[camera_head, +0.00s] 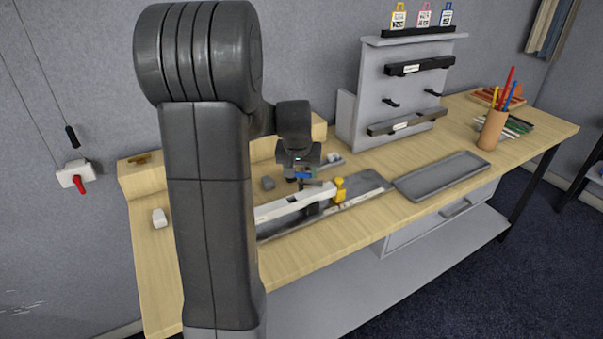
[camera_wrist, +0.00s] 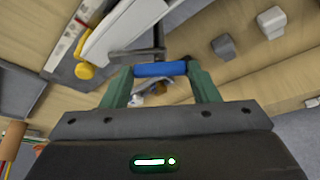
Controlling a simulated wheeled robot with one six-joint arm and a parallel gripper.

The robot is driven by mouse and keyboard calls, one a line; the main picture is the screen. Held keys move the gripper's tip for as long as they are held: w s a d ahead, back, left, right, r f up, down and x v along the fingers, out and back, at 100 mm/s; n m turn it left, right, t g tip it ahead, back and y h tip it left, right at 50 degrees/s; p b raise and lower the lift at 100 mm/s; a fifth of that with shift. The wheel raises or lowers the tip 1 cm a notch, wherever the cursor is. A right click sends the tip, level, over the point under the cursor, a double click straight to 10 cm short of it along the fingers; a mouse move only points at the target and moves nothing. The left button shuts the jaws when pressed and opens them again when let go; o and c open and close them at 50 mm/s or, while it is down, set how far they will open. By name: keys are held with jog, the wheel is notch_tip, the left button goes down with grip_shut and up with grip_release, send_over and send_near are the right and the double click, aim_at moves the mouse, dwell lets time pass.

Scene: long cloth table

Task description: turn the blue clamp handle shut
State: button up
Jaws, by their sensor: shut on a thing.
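The blue clamp handle (camera_wrist: 160,69) lies between the two green fingers of my gripper (camera_wrist: 160,80) in the wrist view, and the fingers are shut on it. In the head view the blue handle (camera_head: 304,174) shows small under my gripper (camera_head: 305,167), partly hidden by it. A grey metal arm (camera_wrist: 138,54) runs beside the handle in the wrist view. The white bar (camera_head: 295,205) with a yellow knob (camera_head: 339,187) at its right end lies next to the handle, on a grey base (camera_head: 365,184). My arm hides the bar's left end.
A grey tray (camera_head: 442,175) lies right of the base. A grey rack (camera_head: 400,85) stands behind, and a pencil cup (camera_head: 491,130) stands at right. A small grey block (camera_head: 268,183) and a white block (camera_head: 159,217) sit on the wooden table (camera_head: 310,255). The table's front strip is clear.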

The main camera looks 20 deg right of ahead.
jog(key=m+b, duration=0.1)
jog(key=m, duration=0.1)
jog(key=m+g+h+b, duration=0.1)
jog(key=m+b, duration=0.2)
jog(key=shift+w+a+f+m+h, duration=0.15)
jog(key=shift+w+a+m+h, duration=0.05)
jog(key=shift+w+m+h, duration=0.1)
jog(key=m+g+b, duration=0.2)
jog(key=m, duration=0.2)
jog(key=shift+w+m+h, duration=0.1)
jog(key=shift+m+h, duration=0.2)
jog(key=shift+m, duration=0.1)
jog(key=shift+r, duration=0.2)
jog(key=o, duration=1)
jog(key=v, duration=0.9)
jog(key=w+v, duration=0.1)
jog(key=v, duration=0.3)
jog(key=shift+s+a+r, duration=0.15)
jog(key=shift+s+r, duration=0.05)
jog(key=shift+r, duration=0.2)
